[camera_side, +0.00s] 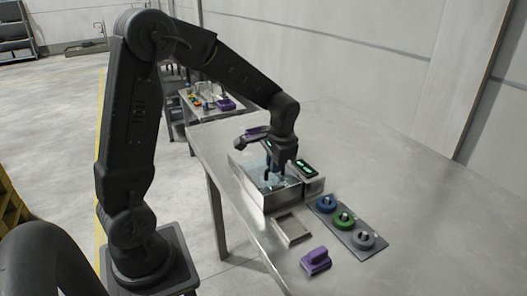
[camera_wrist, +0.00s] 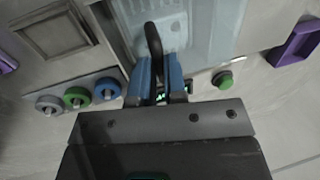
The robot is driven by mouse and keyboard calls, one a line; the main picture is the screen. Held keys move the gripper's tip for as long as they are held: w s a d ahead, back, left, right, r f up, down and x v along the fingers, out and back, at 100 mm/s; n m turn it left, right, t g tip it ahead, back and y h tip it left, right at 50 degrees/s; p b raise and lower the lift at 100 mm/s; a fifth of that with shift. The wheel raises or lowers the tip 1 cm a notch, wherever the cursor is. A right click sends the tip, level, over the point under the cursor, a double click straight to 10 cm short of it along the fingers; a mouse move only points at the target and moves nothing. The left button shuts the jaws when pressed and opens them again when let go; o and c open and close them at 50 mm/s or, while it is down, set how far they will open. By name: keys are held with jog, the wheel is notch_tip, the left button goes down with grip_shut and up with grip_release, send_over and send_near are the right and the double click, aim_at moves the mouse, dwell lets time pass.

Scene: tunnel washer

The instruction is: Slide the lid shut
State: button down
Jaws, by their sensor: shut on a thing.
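The tunnel washer is an open-topped metal box (camera_side: 283,198) on the table in the side view. Its lid (camera_wrist: 172,28) is a pale, see-through panel at the top of the wrist view, bearing a black looped handle (camera_wrist: 152,36). My gripper (camera_side: 268,163) points down over the box. In the wrist view its blue fingers (camera_wrist: 160,72) are shut on the lid handle, one on each side. The lid's edges are hard to make out in the side view, and my wrist covers part of the box.
A control box with a lit display (camera_side: 307,168) adjoins the washer. A plate with blue, green (camera_side: 344,221) and grey round pieces lies to the right. A shallow metal tray (camera_side: 291,231) and a purple block (camera_side: 316,261) are in front. The table's right side is clear.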

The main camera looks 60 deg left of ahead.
jog(key=shift+w+d, duration=0.1)
jog(key=shift+d, duration=1.6)
jog(key=c, duration=1.2)
grip_release()
jog(key=shift+o, duration=0.2)
jog(key=shift+r, duration=0.15)
notch_tip(320, 180, up, 13)
jog(key=d, duration=0.2)
jog(key=shift+d+r, duration=0.2)
jog(key=shift+d, duration=0.1)
jog(key=s+d+t+h, duration=0.1)
jog(key=s+d+t, duration=0.1)
jog(key=s, duration=0.6)
jog(key=s+d+f+t+h, duration=0.1)
jog(key=s+d+t, duration=0.2)
jog(key=s+d, duration=0.2)
jog(key=s, duration=0.3)
jog(key=shift+s+d+f+t, duration=0.15)
jog(key=shift+s+f+t, duration=0.15)
jog(key=shift+s, duration=0.1)
